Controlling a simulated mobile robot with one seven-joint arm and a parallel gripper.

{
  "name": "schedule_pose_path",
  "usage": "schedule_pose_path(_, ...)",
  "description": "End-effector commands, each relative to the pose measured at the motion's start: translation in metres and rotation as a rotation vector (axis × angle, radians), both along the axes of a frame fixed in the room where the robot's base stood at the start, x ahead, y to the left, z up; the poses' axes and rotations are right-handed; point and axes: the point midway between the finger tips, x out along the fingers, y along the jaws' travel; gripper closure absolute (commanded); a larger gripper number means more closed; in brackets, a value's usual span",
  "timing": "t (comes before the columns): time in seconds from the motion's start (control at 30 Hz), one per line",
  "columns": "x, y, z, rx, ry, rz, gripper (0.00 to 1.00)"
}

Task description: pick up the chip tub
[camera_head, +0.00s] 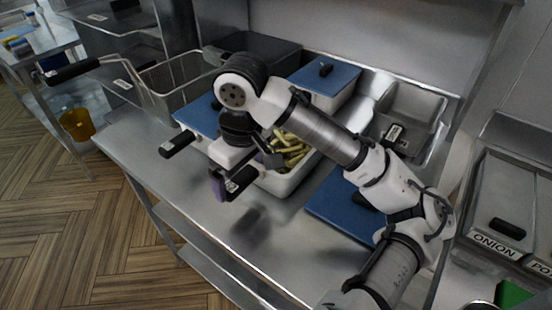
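The chip tub is a pale, open tub (289,185) of yellow chips on the steel counter, near the middle of the camera_head view. A black handle with a label (238,182) shows at its front left end. My gripper (243,173) is over that end, pointing down, with its fingers spread apart on either side of the handle. The fingers look open, and I cannot tell whether they touch the handle.
Blue-lidded tubs stand left (195,116) and behind (325,77). A blue lid (335,212) lies on the counter at right. A wire basket (180,82) is back left, and a steel tub (412,112) back right. The counter's front left (165,170) is clear.

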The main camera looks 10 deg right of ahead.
Motion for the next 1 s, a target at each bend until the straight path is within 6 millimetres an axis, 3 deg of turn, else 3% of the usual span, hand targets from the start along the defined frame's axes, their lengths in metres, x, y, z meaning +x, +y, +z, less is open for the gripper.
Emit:
schedule_pose_path(0.07, 0.000, 0.000, 0.000, 0.000, 0.000, 0.000, 0.24)
schedule_pose_path(0.3, 0.000, 0.000, 0.000, 0.000, 0.000, 0.000, 0.55)
schedule_pose_path(0.67, 0.001, 0.000, 0.006, -0.001, -0.001, 0.000, 0.56)
schedule_pose_path(1.0, 0.001, 0.000, 0.054, -0.003, -0.004, -0.002, 0.56)
